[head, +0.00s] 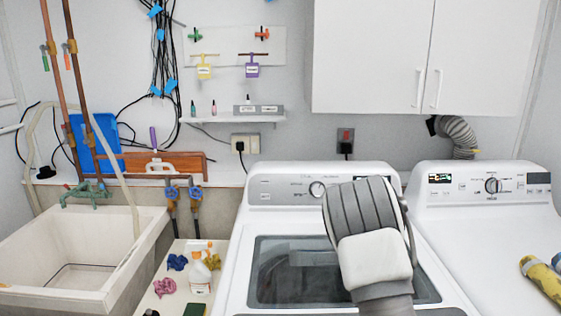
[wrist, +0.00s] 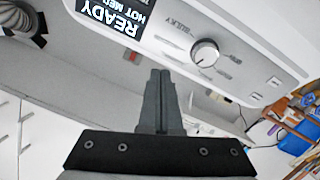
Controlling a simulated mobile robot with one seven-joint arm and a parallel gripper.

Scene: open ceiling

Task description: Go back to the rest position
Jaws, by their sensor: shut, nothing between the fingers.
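My gripper (wrist: 160,77) shows in the wrist view with its two dark fingers together and nothing between them. In that view, a control panel with a round knob (wrist: 204,53) and a lit display (wrist: 118,16) lies beyond the fingertips. The fingers look apart from the panel, though the distance is hard to tell. In the head view, my arm rises in front of the left washing machine (head: 235,245) and covers part of its lid and panel. The gripper's fingers are hidden there.
A second white machine (head: 480,235) stands at the right, with a yellow item (head: 541,277) on top. A sink (head: 85,245) is at the left. A white bottle (head: 200,272) and cloths stand on a small surface between. White cabinets (head: 385,55) hang above the machines.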

